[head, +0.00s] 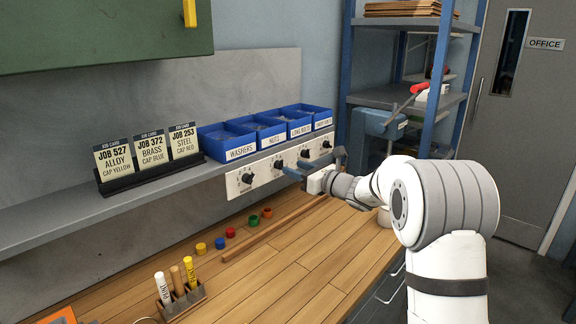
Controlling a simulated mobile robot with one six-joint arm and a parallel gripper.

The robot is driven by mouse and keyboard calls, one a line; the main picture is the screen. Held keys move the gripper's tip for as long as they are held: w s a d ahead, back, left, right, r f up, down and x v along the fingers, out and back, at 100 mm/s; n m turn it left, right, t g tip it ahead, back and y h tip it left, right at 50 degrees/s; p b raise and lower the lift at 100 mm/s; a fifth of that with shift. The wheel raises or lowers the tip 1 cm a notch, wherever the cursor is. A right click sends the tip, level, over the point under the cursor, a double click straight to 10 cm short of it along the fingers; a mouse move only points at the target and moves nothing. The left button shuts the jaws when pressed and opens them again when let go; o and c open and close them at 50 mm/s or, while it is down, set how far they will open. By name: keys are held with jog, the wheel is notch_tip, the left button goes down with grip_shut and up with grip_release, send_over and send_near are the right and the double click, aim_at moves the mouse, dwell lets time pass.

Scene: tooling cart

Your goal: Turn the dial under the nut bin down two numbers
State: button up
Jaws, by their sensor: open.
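The nut bin (272,138) is a blue open bin labelled NUTS, second from the left in a row on the shelf. Below it on the pale dial panel (262,184) is its dial (278,164), a dark knob with small marks around it. The numbers are too small to read. My gripper (308,165) is open, in front of the panel, right of the nut dial and close to it. One finger reaches toward the nut dial; whether it touches cannot be told. The gripper partly covers the panel around the long-bolt dial (304,154).
The washer bin (240,153) and its dial (247,179) are to the left. A job card holder (152,177) stands on the shelf. Several coloured caps, a wooden strip (275,228) and a marker holder (183,304) lie on the wooden bench (310,275).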

aim_at(283, 163)
jog(key=p+x, duration=0.1)
jog(key=x, duration=0.4)
jog(key=c, duration=0.9)
jog(key=shift+d, duration=0.35)
jog(key=shift+c, duration=0.4)
jog(key=shift+s+a, duration=0.1)
jog(key=shift+a, duration=0.15)
jog(key=shift+a+b, duration=0.1)
jog(key=shift+b, duration=0.5)
